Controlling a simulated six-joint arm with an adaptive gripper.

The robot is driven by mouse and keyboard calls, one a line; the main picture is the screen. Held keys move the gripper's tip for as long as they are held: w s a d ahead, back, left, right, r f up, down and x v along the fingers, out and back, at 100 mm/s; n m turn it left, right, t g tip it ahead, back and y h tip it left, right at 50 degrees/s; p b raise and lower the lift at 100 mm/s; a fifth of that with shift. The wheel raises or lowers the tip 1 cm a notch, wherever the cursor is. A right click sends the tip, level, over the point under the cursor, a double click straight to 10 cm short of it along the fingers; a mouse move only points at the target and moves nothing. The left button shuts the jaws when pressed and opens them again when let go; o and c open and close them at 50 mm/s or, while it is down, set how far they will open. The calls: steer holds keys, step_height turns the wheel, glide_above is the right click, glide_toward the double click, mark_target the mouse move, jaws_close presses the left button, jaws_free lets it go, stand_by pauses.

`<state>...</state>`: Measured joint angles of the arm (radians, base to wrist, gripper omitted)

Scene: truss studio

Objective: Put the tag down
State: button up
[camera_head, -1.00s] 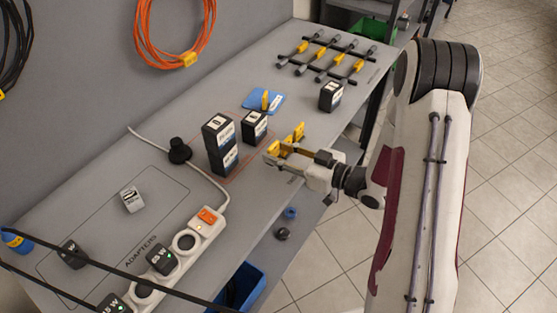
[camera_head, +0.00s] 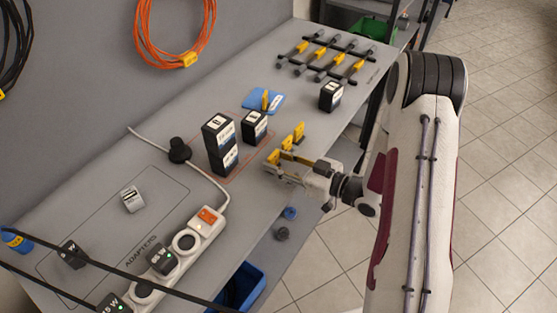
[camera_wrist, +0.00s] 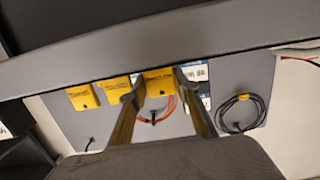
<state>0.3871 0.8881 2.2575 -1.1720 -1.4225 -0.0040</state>
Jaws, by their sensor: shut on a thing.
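My gripper (camera_head: 276,162) is at the front edge of the grey bench, shut on a yellow tag (camera_head: 272,156). In the wrist view the held yellow tag (camera_wrist: 159,83) sits between the two fingers, with dark print on it. Two more yellow tags (camera_head: 287,142) (camera_head: 299,131) stand in a row beside it along the front edge; in the wrist view they are to its left. Whether the held tag touches the bench is hidden.
Black battery-like blocks (camera_head: 218,145) (camera_head: 254,127) stand behind the gripper, two of them stacked. Another black block (camera_head: 331,96) stands farther right. A white power strip (camera_head: 185,245) lies at the front left. A blue pad (camera_head: 263,103) lies at the back.

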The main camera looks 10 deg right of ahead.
steer(key=o, duration=0.9)
steer(key=shift+o, duration=0.2)
steer(key=shift+d, duration=0.15)
steer(key=shift+v, duration=0.85)
steer(key=v, duration=0.4)
steer(key=shift+d+r, duration=0.1)
steer(key=shift+r, duration=0.35)
steer(key=shift+v, duration=0.8)
